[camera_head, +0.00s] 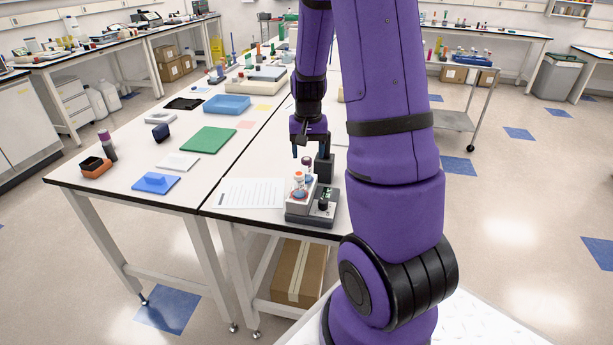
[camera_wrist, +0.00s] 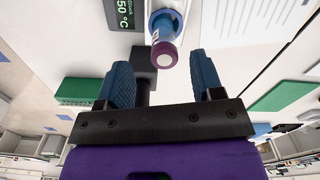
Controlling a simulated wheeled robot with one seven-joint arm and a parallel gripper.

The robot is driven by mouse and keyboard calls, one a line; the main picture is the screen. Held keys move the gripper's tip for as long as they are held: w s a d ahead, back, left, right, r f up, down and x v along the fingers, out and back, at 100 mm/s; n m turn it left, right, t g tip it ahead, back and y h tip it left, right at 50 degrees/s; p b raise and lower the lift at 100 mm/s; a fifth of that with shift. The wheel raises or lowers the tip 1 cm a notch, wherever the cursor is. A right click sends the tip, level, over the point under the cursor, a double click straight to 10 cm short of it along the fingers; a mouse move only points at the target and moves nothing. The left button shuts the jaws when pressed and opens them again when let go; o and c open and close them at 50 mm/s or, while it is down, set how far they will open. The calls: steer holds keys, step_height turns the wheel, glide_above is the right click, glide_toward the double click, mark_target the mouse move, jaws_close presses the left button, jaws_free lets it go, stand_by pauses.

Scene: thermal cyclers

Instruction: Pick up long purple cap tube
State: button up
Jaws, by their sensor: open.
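A tube with a purple cap (camera_wrist: 163,48) stands in the heating block device (camera_wrist: 185,5) in the wrist view, its cap end toward the camera. In the head view a dark purple cap (camera_head: 307,160) shows at the back of the device (camera_head: 322,215), partly hidden. My gripper (camera_head: 310,152) is above the device, pointing down, open and empty. In the wrist view its blue fingers (camera_wrist: 164,68) are wide apart, with the cap seen between and just beyond their tips. I cannot tell the exact height gap.
A black block (camera_head: 324,168) rises close by on the right. A paper sheet (camera_head: 250,193) lies left. Another purple-capped tube (camera_head: 104,136) stands on the left table, near an orange-black rack (camera_head: 95,168).

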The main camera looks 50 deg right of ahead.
mark_target(306, 168)
steer(key=shift+w+f, duration=0.2)
steer(key=shift+f, duration=1.4)
steer(key=shift+w+f, duration=0.15)
steer(key=shift+f, duration=1.45)
steer(key=c, duration=1.1)
steer(key=shift+o, duration=0.2)
step_height(306, 168, up, 10)
steer(key=shift+f, duration=0.25)
steer(key=shift+n, duration=0.7)
steer(key=shift+a+f, duration=0.1)
steer(key=shift+f, duration=4.05)
steer(key=shift+f, duration=0.6)
